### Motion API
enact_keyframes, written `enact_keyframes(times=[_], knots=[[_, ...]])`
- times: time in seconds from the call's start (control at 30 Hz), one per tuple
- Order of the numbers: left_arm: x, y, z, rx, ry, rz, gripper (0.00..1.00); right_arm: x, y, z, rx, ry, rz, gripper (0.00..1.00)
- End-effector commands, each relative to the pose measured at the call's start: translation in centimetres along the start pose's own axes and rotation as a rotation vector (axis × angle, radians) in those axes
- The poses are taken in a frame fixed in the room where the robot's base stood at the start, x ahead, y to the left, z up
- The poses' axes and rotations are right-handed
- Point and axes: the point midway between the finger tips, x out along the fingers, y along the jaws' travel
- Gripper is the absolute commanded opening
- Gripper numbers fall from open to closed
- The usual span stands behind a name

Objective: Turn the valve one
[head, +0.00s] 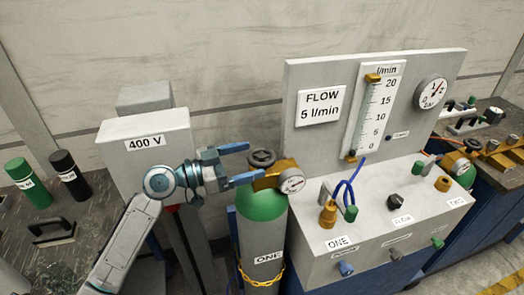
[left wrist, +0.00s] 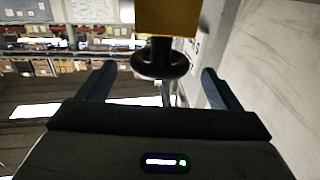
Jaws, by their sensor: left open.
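The valve is a dark round handwheel (head: 262,157) on the brass fitting (head: 270,177) atop the green-shouldered gas cylinder labelled ONE (head: 261,232). My left gripper (head: 248,162) is open, its two blue fingers pointing right at the handwheel, one on the far side and one on the near side. In the left wrist view the handwheel (left wrist: 160,65) shows between the two spread fingers (left wrist: 160,84), below the brass block (left wrist: 168,18). I cannot tell whether a finger touches it. My right gripper is not in view.
A round gauge (head: 292,181) sits right of the brass fitting. A panel box (head: 365,252) with knobs and blue tubing stands to the right, beneath a flow meter (head: 374,110). A grey 400 V box (head: 147,165) stands behind my left arm. A yellow chain (head: 261,278) circles the cylinder.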

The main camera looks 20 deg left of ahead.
Motion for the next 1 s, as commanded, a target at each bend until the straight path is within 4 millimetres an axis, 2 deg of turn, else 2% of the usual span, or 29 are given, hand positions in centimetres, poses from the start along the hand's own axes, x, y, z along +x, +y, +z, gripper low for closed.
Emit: enact_keyframes(times=[0.2, 0.4, 0.8, 0.87, 1.0], knots=[[2.5, 0.0, -0.4, -0.004, 0.003, 0.0, 0.86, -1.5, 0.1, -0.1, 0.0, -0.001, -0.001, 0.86], [3.9, 0.1, -0.2, -0.003, 0.001, 0.001, 0.86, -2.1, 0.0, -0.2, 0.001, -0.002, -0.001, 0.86], [4.3, 0.1, 0.0, 0.0, -0.001, 0.001, 0.86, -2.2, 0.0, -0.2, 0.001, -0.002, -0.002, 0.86], [4.3, 0.1, 0.0, 0.0, -0.001, 0.001, 0.76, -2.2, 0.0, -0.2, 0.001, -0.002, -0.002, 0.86], [4.3, 0.1, 0.0, 0.0, -0.001, 0.001, 0.48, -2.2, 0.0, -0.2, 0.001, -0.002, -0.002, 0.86]])
